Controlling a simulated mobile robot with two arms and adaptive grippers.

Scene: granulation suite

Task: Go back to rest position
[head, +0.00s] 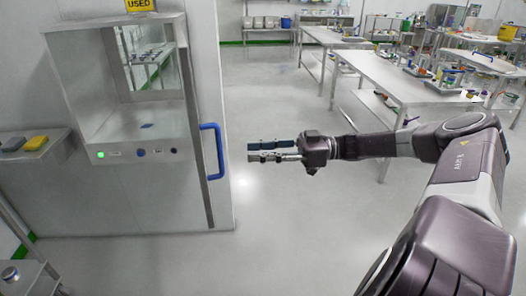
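My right gripper (272,151) is in the middle of the head view, at the end of my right arm, which comes in from the right. Its two fingers point left toward the blue door handle (213,165). A gap of floor shows between the fingertips and the handle, so they do not touch. One finger looks dark and the other silver. They lie close together in this view, and I cannot tell how far apart they are. Nothing shows held in them. My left gripper is not in view.
A steel pass-through cabinet (135,125) stands at the left, with a green light and dark knobs. A small shelf (62,136) at far left holds yellow and grey items. Steel tables (400,82) with lab items stand at the back right. The floor (270,235) in front is clear.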

